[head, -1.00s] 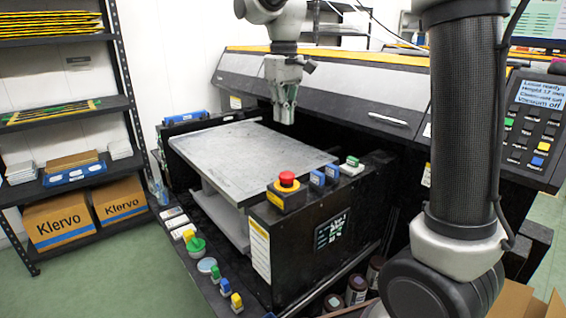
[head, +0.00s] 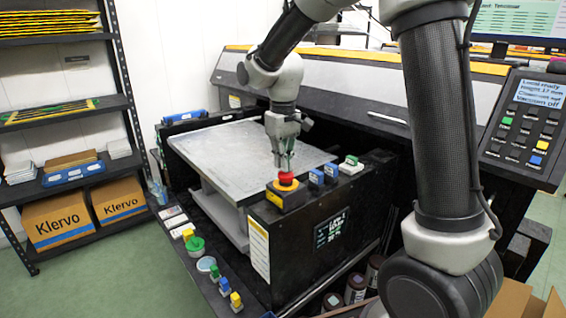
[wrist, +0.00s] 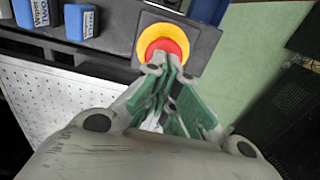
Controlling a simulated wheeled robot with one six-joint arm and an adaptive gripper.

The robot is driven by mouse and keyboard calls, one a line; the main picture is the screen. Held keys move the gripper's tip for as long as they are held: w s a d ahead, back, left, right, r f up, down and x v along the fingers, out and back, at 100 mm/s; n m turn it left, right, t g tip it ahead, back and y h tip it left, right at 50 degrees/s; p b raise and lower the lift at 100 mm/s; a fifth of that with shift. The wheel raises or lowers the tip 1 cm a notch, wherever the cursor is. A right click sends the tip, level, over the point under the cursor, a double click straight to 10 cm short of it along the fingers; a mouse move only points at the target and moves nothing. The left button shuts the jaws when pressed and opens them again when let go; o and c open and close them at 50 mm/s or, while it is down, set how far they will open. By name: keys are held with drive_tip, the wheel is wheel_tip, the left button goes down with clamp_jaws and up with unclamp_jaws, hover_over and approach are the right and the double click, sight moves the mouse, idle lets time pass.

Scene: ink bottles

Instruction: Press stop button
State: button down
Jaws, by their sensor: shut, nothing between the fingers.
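The red stop button (head: 286,179) sits on a yellow and black base at the front corner of the black machine housing (head: 335,205). In the wrist view the red button (wrist: 165,47) shows inside a yellow ring, partly hidden by the fingertips. My gripper (head: 284,166) is shut and empty, pointing down right above the button. In the wrist view my gripper's closed tips (wrist: 167,62) overlap the button's near edge. I cannot tell whether they touch it.
Blue blocks (head: 323,175) and a green-topped piece (head: 350,164) stand to the right of the button. The flat grey bed (head: 230,155) lies behind it. A control panel (head: 525,130) with a screen is at the right. Shelves (head: 65,165) with boxes stand at the left.

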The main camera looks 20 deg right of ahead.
drive_tip(key=shift+f, duration=0.2)
drive_tip(key=shift+f, duration=0.9)
drive_tip(key=shift+s+f, duration=0.25)
drive_tip(key=shift+f, duration=0.05)
drive_tip(key=shift+r, duration=0.1)
drive_tip(key=shift+w+r, duration=0.1)
drive_tip(key=shift+r, duration=0.2)
wheel_tip(320, 180, up, 14)
drive_tip(key=shift+w+r, duration=0.15)
drive_tip(key=shift+w, duration=0.05)
